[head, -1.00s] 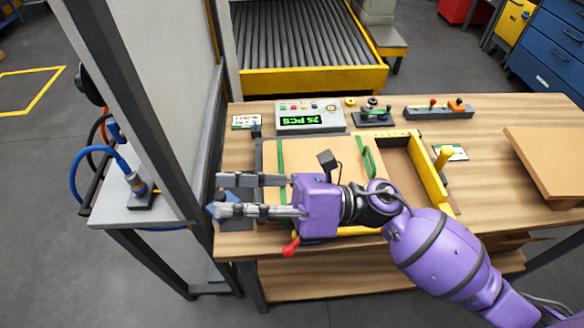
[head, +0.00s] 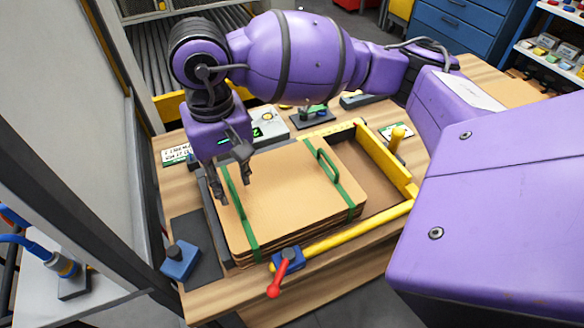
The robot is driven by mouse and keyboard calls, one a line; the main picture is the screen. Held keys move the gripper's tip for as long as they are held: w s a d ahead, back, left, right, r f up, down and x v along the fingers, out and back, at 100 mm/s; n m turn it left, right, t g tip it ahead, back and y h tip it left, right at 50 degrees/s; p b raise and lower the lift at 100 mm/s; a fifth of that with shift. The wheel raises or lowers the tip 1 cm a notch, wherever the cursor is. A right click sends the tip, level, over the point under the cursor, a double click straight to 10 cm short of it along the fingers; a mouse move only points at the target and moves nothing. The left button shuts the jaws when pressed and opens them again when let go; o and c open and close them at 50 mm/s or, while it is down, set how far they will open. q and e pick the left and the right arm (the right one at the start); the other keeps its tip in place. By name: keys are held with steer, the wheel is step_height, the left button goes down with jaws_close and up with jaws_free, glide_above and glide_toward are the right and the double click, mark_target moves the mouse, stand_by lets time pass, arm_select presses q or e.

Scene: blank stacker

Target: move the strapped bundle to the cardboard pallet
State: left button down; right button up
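The strapped bundle (head: 290,195) is a flat stack of tan cardboard sheets with two green straps. It lies in a yellow-edged tray (head: 378,158) on the wooden bench. A raised green handle (head: 327,163) stands on the right strap. My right gripper (head: 233,187) points down over the bundle's left end, its fingers apart near the left strap (head: 240,215). Nothing shows between them except that strap below; I cannot tell if they touch the bundle. My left gripper is not in view. I cannot make out the cardboard pallet clearly; my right arm covers much of that side.
A red-handled clamp (head: 283,270) sits at the tray's front edge. A blue block (head: 181,260) lies on a dark pad at left. A counter box (head: 268,127) and a control block (head: 313,117) stand behind the bundle. A grey upright panel borders the left.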

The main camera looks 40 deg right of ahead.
mark_target(234, 192)
step_height(234, 192, down, 5)
steer(key=shift+f+p, duration=0.15)
steer(key=shift+p, duration=0.3)
steer(key=shift+a, duration=0.1)
steer(key=shift+c, duration=0.5)
jaws_close()
